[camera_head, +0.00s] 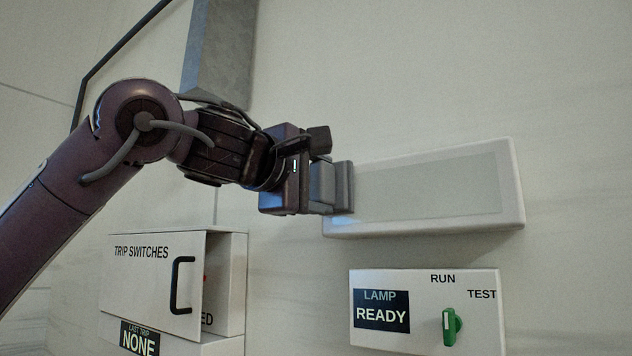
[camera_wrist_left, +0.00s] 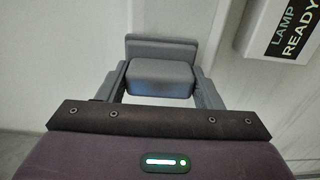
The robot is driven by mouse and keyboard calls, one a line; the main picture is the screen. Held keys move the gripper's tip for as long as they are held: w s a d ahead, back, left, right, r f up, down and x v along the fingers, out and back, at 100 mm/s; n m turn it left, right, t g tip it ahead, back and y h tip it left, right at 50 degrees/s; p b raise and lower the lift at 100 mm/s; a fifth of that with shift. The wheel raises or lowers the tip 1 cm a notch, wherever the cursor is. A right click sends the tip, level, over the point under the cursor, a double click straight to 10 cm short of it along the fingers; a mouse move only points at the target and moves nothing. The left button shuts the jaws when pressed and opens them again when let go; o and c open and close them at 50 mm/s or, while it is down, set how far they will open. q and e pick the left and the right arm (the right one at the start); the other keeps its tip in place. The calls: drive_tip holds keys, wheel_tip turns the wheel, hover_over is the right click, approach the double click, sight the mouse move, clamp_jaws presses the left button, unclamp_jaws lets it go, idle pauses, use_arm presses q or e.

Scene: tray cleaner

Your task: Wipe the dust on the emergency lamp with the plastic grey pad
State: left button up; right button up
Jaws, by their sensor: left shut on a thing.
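The emergency lamp (camera_head: 430,185) is a long white wall-mounted box with a pale, greyish front panel, right of centre in the head view. My left gripper (camera_head: 322,187) is at the lamp's left end, shut on the grey pad (camera_head: 344,186). In the left wrist view the grey pad (camera_wrist_left: 162,75) sits between the two fingers of the left gripper (camera_wrist_left: 162,85), its wider plate facing away from me. The pad overlaps the lamp's left end in the head view; I cannot tell whether it touches. My right gripper is not in view.
Below the lamp is a white panel (camera_head: 400,338) reading LAMP READY, with a green knob (camera_head: 450,326) between RUN and TEST. A TRIP SWITCHES box (camera_head: 150,290) with a black handle is at lower left. A grey duct (camera_head: 222,50) runs down the wall above my arm.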

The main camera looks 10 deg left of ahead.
sight(342, 178)
use_arm(q)
drive_tip(key=shift+w+d, duration=0.1)
drive_tip(key=shift+w, duration=0.15)
drive_tip(key=shift+s+d, duration=0.45)
drive_tip(key=shift+d, duration=0.45)
drive_tip(key=shift+s+d, duration=0.4)
drive_tip(key=shift+d, duration=0.65)
drive_tip(key=shift+w+a, duration=0.3)
drive_tip(key=shift+a, duration=0.35)
drive_tip(key=shift+w+a, duration=0.3)
drive_tip(key=shift+a, duration=0.4)
drive_tip(key=shift+w+a, duration=0.3)
drive_tip(key=shift+a, duration=0.35)
